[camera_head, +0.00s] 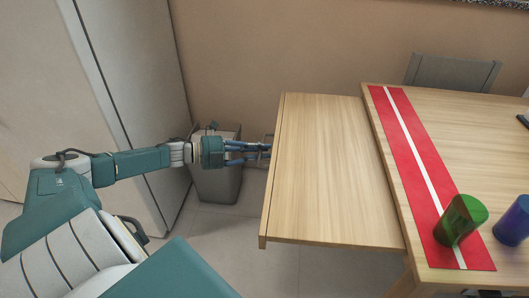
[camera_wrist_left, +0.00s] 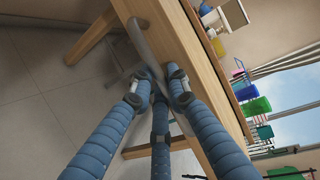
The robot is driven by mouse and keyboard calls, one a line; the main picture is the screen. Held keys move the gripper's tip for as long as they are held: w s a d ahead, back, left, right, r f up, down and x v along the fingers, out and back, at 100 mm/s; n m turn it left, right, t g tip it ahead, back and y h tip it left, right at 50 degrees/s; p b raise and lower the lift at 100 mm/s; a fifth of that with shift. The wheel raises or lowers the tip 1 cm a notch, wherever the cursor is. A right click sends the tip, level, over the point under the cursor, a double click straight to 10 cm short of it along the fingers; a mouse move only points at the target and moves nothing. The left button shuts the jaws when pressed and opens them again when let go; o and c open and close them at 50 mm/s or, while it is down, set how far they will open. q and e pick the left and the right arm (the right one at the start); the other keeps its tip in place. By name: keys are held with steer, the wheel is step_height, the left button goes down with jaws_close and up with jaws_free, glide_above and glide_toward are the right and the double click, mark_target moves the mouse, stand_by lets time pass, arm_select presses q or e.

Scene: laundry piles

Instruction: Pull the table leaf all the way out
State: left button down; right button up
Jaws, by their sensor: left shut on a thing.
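The pale wooden table leaf (camera_head: 325,170) extends from the left side of the table, a little below the main top (camera_head: 470,130). Its outer edge faces my left arm. My left gripper (camera_head: 264,150) is at that outer edge, with its blue fingers closed on the grey handle (camera_head: 269,138). In the left wrist view the curved grey handle (camera_wrist_left: 143,42) runs along the wooden leaf edge (camera_wrist_left: 185,40), with the fingers of the left gripper (camera_wrist_left: 158,88) around its lower part. The fingers partly hide the handle. My right gripper is not in view.
A red runner with a white stripe (camera_head: 410,150) lies on the tabletop, with a green glass (camera_head: 460,220) and a blue glass (camera_head: 513,220) near the front. A grey bin (camera_head: 216,185) stands behind my left forearm. A grey chair (camera_head: 452,73) is behind the table.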

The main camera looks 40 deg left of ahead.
arm_select(q)
steer(key=shift+a, duration=0.2)
steer(key=c, duration=1.9)
jaws_free()
steer(key=shift+c, duration=0.2)
steer(key=shift+s+a, duration=0.15)
steer(key=shift+s, duration=0.1)
steer(key=shift+v, duration=6)
